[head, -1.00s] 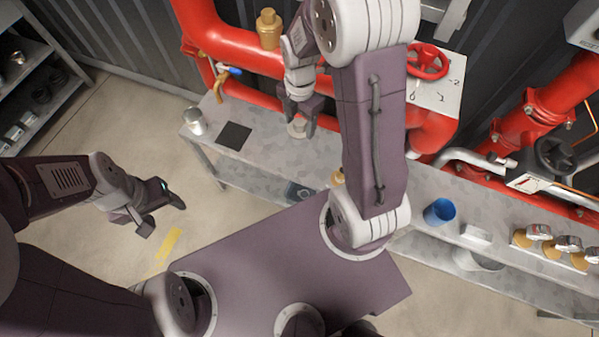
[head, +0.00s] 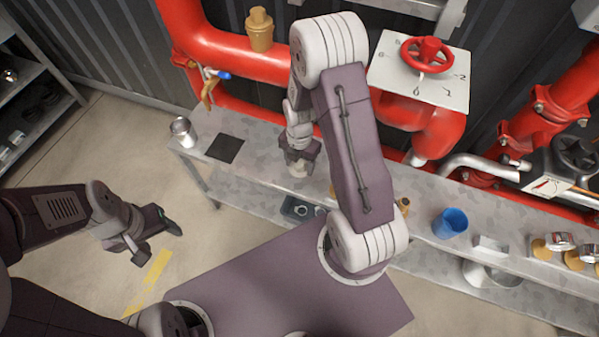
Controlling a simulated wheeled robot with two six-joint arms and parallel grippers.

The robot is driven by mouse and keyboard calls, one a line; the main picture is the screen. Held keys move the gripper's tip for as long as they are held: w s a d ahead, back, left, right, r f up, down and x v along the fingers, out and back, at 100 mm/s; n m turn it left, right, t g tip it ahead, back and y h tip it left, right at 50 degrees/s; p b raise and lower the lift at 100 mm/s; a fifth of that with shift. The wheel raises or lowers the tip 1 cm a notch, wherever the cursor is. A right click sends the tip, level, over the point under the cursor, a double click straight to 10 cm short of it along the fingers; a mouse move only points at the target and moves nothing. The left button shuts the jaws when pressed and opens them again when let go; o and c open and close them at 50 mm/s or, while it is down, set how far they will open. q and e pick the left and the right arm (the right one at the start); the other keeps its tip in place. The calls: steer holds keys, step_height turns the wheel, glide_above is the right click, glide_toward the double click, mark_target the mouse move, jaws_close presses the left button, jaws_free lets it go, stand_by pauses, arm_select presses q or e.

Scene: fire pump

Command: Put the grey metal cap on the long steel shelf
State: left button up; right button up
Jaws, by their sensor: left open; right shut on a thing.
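The grey metal cap (head: 298,170) shows as a small pale piece between the fingers of my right gripper (head: 298,166). The gripper is shut on it and hides most of it. The cap is over the long steel shelf (head: 256,180), close to its surface; I cannot tell whether it touches. My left gripper (head: 160,244) is open and empty, above the floor to the left of the shelf.
A metal cup (head: 182,132) and a black square (head: 226,149) are on the shelf's left end. A blue cup (head: 450,223), a pale block (head: 490,246) and several brass-and-steel fittings stand farther right. Red pipes (head: 240,55) with a valve wheel (head: 427,55) run behind.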

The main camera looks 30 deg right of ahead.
mark_target(300, 171)
step_height(300, 171, down, 4)
steer(key=shift+s+r+b, duration=0.1)
steer(key=shift+r+b, duration=0.15)
steer(key=shift+b, duration=0.3)
steer(key=shift+f, duration=0.3)
steer(key=shift+r, duration=0.1)
steer(key=o, duration=1.5)
steer(key=shift+o, duration=0.2)
